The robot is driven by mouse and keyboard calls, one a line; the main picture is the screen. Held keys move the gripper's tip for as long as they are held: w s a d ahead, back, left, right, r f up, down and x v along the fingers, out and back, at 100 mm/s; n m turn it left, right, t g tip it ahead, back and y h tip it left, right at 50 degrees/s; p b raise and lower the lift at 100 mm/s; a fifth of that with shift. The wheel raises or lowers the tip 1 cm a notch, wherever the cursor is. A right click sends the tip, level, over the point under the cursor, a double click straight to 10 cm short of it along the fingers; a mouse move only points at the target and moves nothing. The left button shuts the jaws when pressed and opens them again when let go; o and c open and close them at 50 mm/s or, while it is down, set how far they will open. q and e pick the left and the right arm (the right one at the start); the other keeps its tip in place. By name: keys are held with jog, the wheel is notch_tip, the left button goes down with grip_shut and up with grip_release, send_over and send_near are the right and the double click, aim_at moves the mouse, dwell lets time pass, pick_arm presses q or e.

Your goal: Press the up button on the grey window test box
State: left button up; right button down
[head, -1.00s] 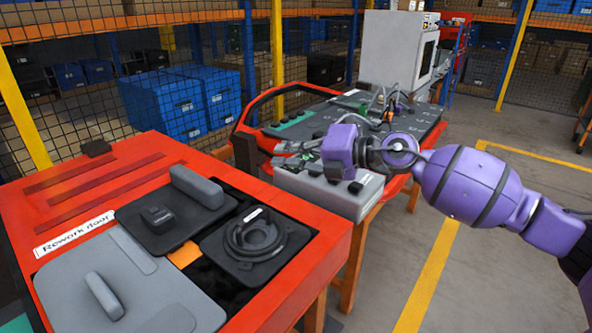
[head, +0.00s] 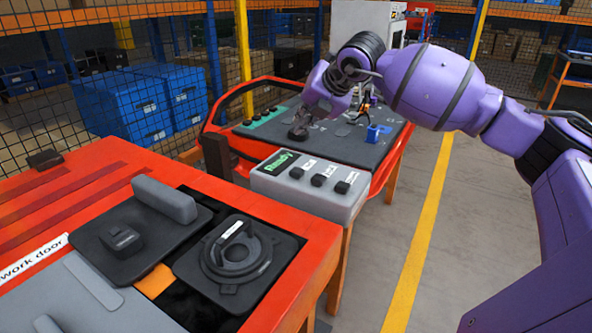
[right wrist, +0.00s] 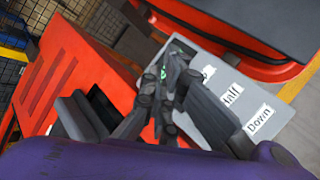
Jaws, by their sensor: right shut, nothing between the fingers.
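The grey window test box (head: 307,201) stands past the near table's far right corner in the head view. Its top has a green "Ready" display (head: 275,161) and a row of three dark buttons with white labels. The up button (head: 297,172) is the leftmost, nearest the display. In the right wrist view the labels "Half" (right wrist: 232,93) and "Down" (right wrist: 259,121) are readable; my fingers hide the up button there. My right gripper (head: 298,133) is shut and empty, and appears above the box's far edge in the head view, apart from the buttons. My left gripper is out of view.
The orange-red rework table (head: 70,190) with grey panels and a dark round part (head: 237,255) fills the near left. A car door panel (head: 350,145) with small parts lies behind the box. Blue bins (head: 140,105) stand behind mesh.

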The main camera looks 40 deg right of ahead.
jog(key=f, duration=0.1)
jog(key=b, duration=0.4)
send_over(297, 173)
jog(key=w+d, duration=0.2)
jog(key=d, duration=0.1)
notch_tip(297, 173, down, 7)
jog(key=shift+s+a+r, duration=0.1)
jog(key=shift+f, duration=0.4)
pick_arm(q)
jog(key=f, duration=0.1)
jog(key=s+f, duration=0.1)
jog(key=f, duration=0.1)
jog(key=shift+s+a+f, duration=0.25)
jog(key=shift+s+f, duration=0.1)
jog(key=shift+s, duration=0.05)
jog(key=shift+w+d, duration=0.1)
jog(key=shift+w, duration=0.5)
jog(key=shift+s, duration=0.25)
